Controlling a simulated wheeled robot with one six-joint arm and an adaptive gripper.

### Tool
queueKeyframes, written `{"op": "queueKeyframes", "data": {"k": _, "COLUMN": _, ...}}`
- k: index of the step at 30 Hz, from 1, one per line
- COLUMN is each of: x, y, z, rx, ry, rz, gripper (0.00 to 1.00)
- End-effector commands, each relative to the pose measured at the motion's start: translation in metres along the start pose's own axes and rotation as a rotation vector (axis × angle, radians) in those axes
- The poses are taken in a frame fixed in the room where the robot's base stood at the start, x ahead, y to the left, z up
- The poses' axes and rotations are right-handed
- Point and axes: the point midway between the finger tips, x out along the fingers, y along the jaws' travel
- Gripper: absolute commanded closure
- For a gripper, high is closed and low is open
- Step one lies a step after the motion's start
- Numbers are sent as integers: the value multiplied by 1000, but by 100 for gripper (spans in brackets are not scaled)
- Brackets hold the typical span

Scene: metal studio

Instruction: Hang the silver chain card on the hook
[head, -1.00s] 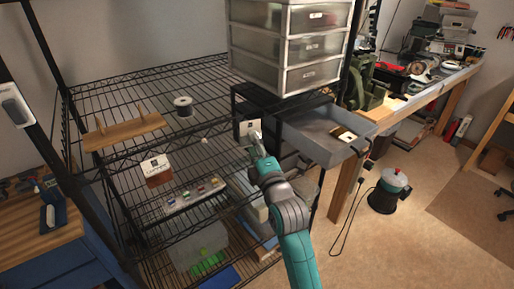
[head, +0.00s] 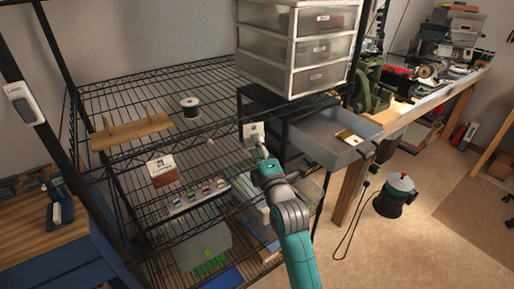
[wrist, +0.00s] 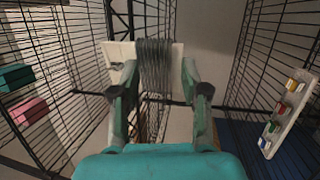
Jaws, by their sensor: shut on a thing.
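The silver chain card is a pale card (wrist: 175,52) with a bundle of grey chain (wrist: 154,70) hanging over its middle in the wrist view. My gripper (wrist: 158,78) is shut on it, with one finger on each side. In the head view the card (head: 252,131) stands upright at the tip of my gripper (head: 260,145), in front of the black frame below the drawer unit. A wooden board with two upright pegs (head: 132,132) lies on the wire shelf to the left. I cannot make out for sure which thing is the hook.
The wire shelving (head: 160,98) holds a spool (head: 190,106), a brown-and-white box (head: 162,170) and a strip of small coloured items (head: 200,194). An open grey drawer (head: 330,143) juts out right of my gripper, below the clear drawer unit (head: 297,48). A kettle-like pot (head: 395,195) is at the right.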

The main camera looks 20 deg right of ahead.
Motion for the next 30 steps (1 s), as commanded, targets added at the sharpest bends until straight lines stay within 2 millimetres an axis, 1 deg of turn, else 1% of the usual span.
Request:
{"op": "queueKeyframes", "data": {"k": 2, "x": 0, "y": 0, "z": 0, "rx": 0, "ry": 0, "rz": 0, "gripper": 100}}
{"op": "queueKeyframes", "data": {"k": 3, "x": 0, "y": 0, "z": 0, "rx": 0, "ry": 0, "rz": 0, "gripper": 45}}
{"op": "queueKeyframes", "data": {"k": 5, "x": 0, "y": 0, "z": 0, "rx": 0, "ry": 0, "rz": 0, "gripper": 30}}
{"op": "queueKeyframes", "data": {"k": 6, "x": 0, "y": 0, "z": 0, "rx": 0, "ry": 0, "rz": 0, "gripper": 26}}
{"op": "queueKeyframes", "data": {"k": 14, "x": 0, "y": 0, "z": 0, "rx": 0, "ry": 0, "rz": 0, "gripper": 26}}
{"op": "queueKeyframes", "data": {"k": 17, "x": -3, "y": 0, "z": 0, "rx": 0, "ry": 0, "rz": -1, "gripper": 26}}
{"op": "queueKeyframes", "data": {"k": 19, "x": -9, "y": -1, "z": 0, "rx": 0, "ry": 0, "rz": -2, "gripper": 26}}
{"op": "queueKeyframes", "data": {"k": 23, "x": -27, "y": -2, "z": 0, "rx": 0, "ry": -1, "rz": -3, "gripper": 26}}
{"op": "queueKeyframes", "data": {"k": 30, "x": -72, "y": -2, "z": 0, "rx": -1, "ry": -1, "rz": -3, "gripper": 26}}
